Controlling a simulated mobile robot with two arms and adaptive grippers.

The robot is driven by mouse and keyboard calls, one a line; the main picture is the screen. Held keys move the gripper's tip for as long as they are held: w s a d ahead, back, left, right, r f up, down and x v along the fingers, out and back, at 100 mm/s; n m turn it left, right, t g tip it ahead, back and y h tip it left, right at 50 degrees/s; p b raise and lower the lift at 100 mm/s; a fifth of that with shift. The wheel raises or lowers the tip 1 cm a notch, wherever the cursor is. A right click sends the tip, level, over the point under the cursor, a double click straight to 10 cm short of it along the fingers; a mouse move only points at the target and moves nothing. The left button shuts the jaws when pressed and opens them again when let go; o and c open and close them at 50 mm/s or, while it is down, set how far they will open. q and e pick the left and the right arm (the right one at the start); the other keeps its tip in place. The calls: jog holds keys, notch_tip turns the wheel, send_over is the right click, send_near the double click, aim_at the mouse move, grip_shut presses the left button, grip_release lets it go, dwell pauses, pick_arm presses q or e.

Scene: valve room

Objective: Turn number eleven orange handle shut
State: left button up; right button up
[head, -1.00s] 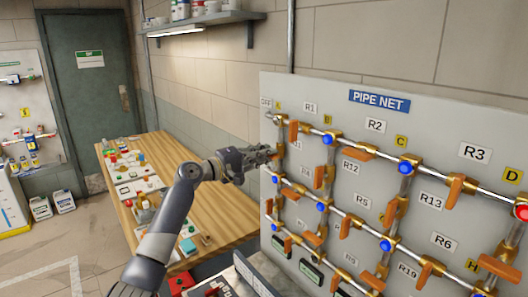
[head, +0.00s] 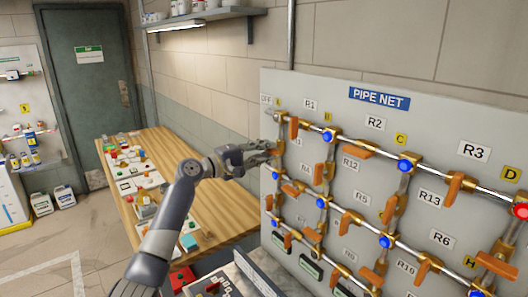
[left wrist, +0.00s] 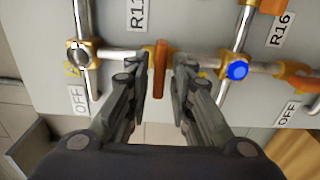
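The orange handle (left wrist: 160,70) beside the partly cut-off R11 label (left wrist: 138,12) shows in the left wrist view, lying across its pipe. My left gripper (left wrist: 160,88) is open, with one finger on each side of this handle; gaps show between handle and fingers, so it is not gripped. In the head view, my left gripper (head: 272,150) is at the left edge of the pipe panel (head: 430,110), beside the column marked A. It hides the handle and part of the label there. My right gripper is not in view.
Blue knobs (head: 329,136), a red knob (head: 520,211) and several other orange handles (head: 358,152) crowd the panel. In the wrist view, a blue knob (left wrist: 237,70) sits right of the fingers. A wooden table (head: 225,210) with small items stands left of the panel.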

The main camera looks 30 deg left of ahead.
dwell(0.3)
pick_arm(q)
jog(key=v, duration=1.2)
